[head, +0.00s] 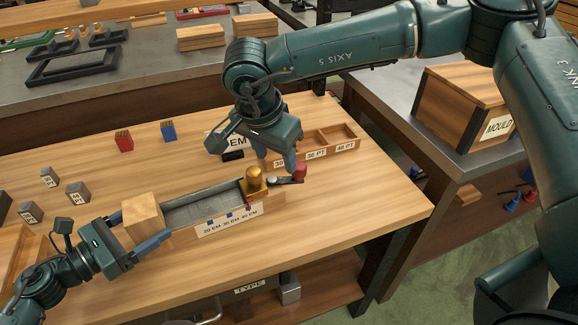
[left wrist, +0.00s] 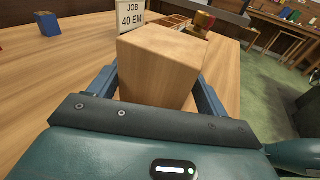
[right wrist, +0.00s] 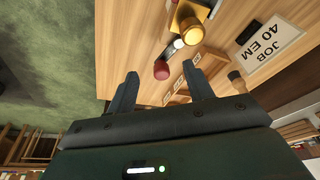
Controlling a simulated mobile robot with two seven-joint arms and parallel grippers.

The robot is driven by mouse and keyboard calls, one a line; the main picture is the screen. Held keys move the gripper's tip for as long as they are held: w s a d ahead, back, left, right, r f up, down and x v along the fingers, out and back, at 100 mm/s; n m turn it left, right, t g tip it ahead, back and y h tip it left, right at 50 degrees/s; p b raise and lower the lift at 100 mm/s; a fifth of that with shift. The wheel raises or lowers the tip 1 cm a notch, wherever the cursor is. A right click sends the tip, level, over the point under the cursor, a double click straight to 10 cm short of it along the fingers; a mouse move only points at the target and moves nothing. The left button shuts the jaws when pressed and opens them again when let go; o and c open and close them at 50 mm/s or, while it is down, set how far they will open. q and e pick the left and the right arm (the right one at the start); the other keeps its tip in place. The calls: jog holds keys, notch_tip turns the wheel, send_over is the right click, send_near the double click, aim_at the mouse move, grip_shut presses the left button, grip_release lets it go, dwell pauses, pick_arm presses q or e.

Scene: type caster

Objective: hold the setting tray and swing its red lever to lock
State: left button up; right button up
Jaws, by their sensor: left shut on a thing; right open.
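The setting tray (head: 205,208) is a long grey channel on the wooden table, with a wooden block (head: 143,217) at its left end and 20, 30 and 40 EM marks along its front. My left gripper (head: 140,232) is shut on that block, which also fills the middle of the left wrist view (left wrist: 160,65). A brass knob (head: 255,180) stands at the tray's right end. The red lever's knob (head: 299,173) sticks out to the right on a dark arm. My right gripper (head: 277,165) is open beside it; in the right wrist view the red knob (right wrist: 161,70) appears between and beyond the fingertips.
A compartment box (head: 337,138) with PT labels and a job card (right wrist: 262,46) reading 40 EM stand close behind my right gripper. Red (head: 124,140) and blue (head: 168,131) type blocks and several grey blocks lie leftward. The table's front right is clear.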

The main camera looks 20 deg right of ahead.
aim_at(299, 166)
jog(key=shift+m+t+h, duration=0.3)
jog(key=shift+h, duration=0.4)
jog(key=w+d+f, duration=0.1)
jog(key=d+f, duration=0.1)
jog(key=f, duration=0.1)
jog(key=w+d+f, duration=0.1)
jog(key=d+f, duration=0.1)
jog(key=f, duration=0.1)
jog(key=w+d+f, duration=0.1)
jog(key=d+f, duration=0.1)
jog(key=shift+w+d+f, duration=0.25)
jog(key=shift+w+f, duration=0.1)
jog(key=shift+f, duration=0.05)
jog(key=shift+c, duration=0.3)
jog(key=c, duration=0.9)
jog(key=shift+o, duration=0.2)
